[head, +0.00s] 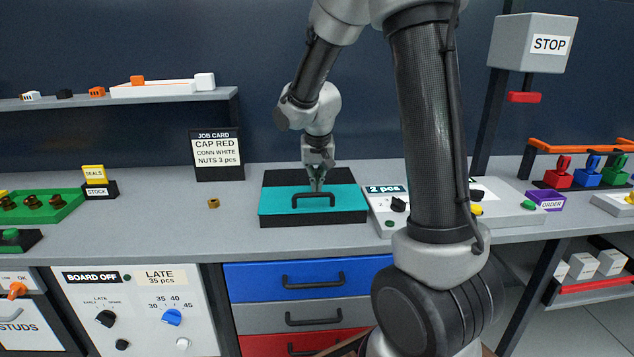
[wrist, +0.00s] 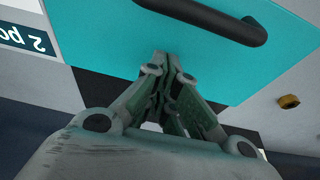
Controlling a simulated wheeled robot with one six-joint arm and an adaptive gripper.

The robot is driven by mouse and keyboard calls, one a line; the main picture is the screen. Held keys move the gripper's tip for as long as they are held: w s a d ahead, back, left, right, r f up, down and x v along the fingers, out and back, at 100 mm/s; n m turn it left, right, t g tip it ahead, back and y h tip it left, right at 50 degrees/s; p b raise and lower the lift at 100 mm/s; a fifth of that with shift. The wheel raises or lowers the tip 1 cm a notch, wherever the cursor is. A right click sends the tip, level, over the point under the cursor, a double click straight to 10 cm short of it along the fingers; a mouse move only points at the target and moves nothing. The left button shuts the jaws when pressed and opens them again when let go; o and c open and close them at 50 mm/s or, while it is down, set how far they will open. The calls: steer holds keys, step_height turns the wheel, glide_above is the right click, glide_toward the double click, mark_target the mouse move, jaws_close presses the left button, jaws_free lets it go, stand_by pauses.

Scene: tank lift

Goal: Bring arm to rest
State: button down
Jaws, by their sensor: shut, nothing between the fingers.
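My gripper (head: 317,183) is shut and empty. In the head view it hangs over the teal lid (head: 345,205) of a dark box on the bench, just behind the lid's black handle (head: 313,201). In the wrist view the gripper's fingertips (wrist: 168,62) are together in front of the teal lid (wrist: 110,40), with the black handle (wrist: 215,20) beyond them. I cannot tell whether the fingertips touch the lid. My arm reaches down from the top of the head view and covers part of the bench at the right.
A brass nut (head: 213,203) lies left of the box. A job card (head: 217,155) stands behind it. A white panel (head: 385,222) with knobs sits right of the box. A grey STOP box (head: 533,43) hangs at upper right. Drawers (head: 240,283) are below the bench.

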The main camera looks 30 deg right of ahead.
steer(key=v, duration=1)
steer(key=shift+r, duration=0.15)
steer(key=s+f+n, duration=0.1)
steer(key=s+f+n+g, duration=0.1)
steer(key=s, duration=0.1)
steer(key=shift+s, duration=0.1)
steer(key=s+r+n+t, duration=0.1)
steer(key=s+r, duration=0.1)
steer(key=s, duration=0.9)
steer(key=s+r+n+t+y, duration=0.1)
steer(key=s+r, duration=0.2)
steer(key=s, duration=0.8)
steer(key=shift+s, duration=0.25)
